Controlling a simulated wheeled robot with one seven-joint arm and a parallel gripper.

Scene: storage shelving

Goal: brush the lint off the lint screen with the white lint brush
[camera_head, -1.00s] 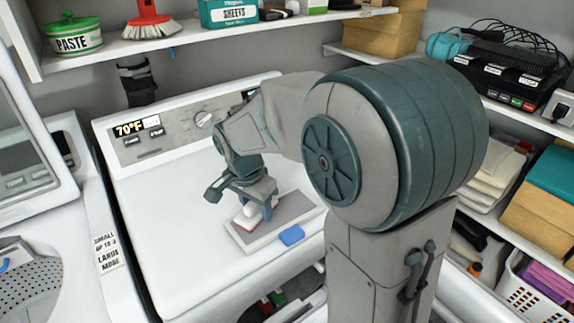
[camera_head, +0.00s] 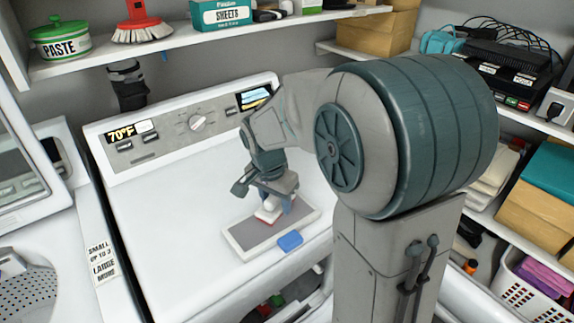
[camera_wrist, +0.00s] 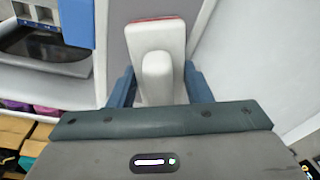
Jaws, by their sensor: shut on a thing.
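The lint screen (camera_head: 246,237), a flat grey panel in a pale frame with a blue tab (camera_head: 290,240) on its near edge, lies on the white dryer top. My gripper (camera_head: 273,205) is shut on the white lint brush (camera_head: 267,214), over the middle of the screen. In the wrist view the white brush (camera_wrist: 157,45) has a red far edge and sits between my blue fingers (camera_wrist: 157,88). The brush appears low at the screen, but I cannot tell whether its bristles touch. I cannot make out lint; brush and gripper hide part of the screen.
The dryer top (camera_head: 175,215) is clear left of the screen. Its control panel (camera_head: 180,130) rises behind. A shelf above holds a paste tub (camera_head: 60,45), a red brush (camera_head: 140,22) and a sheets box (camera_head: 220,14). Shelves with boxes and a white basket (camera_head: 525,295) stand right.

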